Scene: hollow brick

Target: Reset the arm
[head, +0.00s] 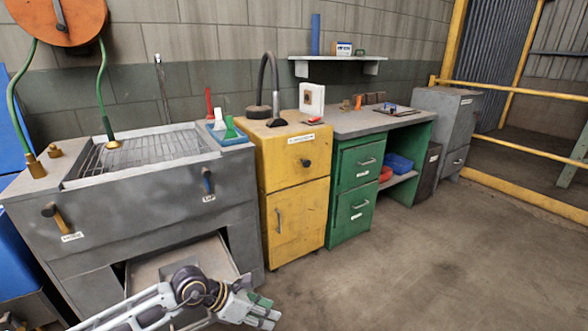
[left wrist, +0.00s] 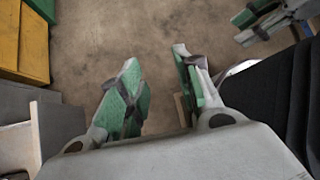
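My left gripper (head: 266,309) shows at the bottom of the head view, its arm coming in from the left, in front of the grey sink unit. In the left wrist view its two green-padded fingers (left wrist: 155,58) stand apart, with only bare floor between them. My right gripper (left wrist: 240,29) shows at the top right of the left wrist view, partly cut off by the frame. Its two green pads are apart and nothing shows between them. It does not show in the head view.
The sink unit (head: 150,202) has a pale open tray or drawer (head: 215,255) below it, close to my left arm. A yellow cabinet (head: 286,230) and a green workbench (head: 352,215) stand to its right. The concrete floor (head: 430,260) on the right is clear.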

